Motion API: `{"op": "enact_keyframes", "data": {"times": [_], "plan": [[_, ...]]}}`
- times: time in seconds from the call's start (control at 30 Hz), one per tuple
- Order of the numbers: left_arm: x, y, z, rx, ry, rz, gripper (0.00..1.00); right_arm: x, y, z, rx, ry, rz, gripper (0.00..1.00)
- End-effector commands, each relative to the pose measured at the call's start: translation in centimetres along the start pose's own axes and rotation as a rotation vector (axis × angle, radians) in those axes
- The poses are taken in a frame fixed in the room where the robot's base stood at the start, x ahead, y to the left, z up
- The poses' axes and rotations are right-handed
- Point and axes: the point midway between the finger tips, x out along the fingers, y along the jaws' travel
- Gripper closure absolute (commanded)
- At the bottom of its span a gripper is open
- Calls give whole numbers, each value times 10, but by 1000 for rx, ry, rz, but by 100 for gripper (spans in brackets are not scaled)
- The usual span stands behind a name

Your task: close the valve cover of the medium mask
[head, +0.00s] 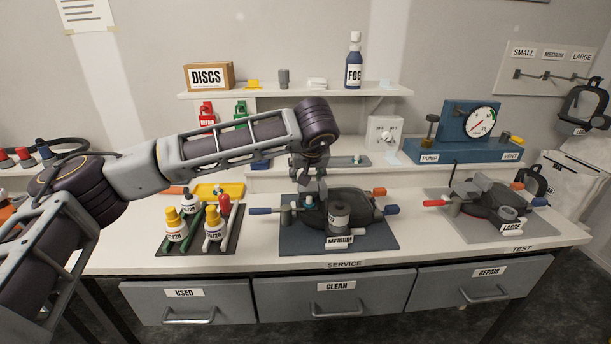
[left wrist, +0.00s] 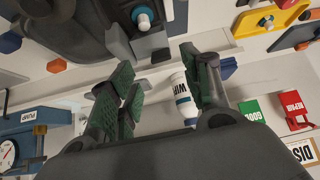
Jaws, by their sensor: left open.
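The medium mask (head: 355,207) is dark and lies on a blue mat (head: 295,238) behind a MEDIUM label. A round grey canister (head: 339,217) is on its front. A small pale-blue and white knob (head: 309,200) shows at its left; it also shows in the left wrist view (left wrist: 143,19), with a grey flap-like piece (left wrist: 151,43) beside it. I cannot tell for sure that this piece is the valve cover. My left gripper (head: 313,184) points down just above the mask's back left. In the left wrist view its green-padded fingers (left wrist: 160,66) are apart, with nothing held between them.
A tray of bottles (head: 237,243) stands left of the mat. The large mask (head: 490,203) is on a grey mat at right. Coloured-ended straps (head: 262,211) stick out beside the medium mask. A shelf (head: 300,94) and a gauge pump (head: 470,130) are behind.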

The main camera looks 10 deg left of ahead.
Motion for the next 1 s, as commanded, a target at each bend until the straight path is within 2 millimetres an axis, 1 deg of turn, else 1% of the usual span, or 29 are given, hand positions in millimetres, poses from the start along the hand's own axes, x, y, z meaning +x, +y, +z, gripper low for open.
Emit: {"op": "enact_keyframes", "data": {"times": [0.03,0.2,0.43,0.6,0.87,0.9,1.0], "plan": [[-9,0,-1,1,3,2,52,0,0,0,0,0,0,61],[-34,0,0,1,2,0,52,0,0,0,0,0,0,61],[-58,0,0,0,1,1,52,0,0,0,0,0,0,61],[-65,0,0,1,1,0,52,0,0,0,0,0,0,61],[-66,0,0,1,0,-1,52,0,0,0,0,0,0,61],[-66,0,0,1,0,0,53,0,0,0,0,0,0,61],[-65,0,1,1,-2,-1,66,0,0,0,0,0,0,61]]}}
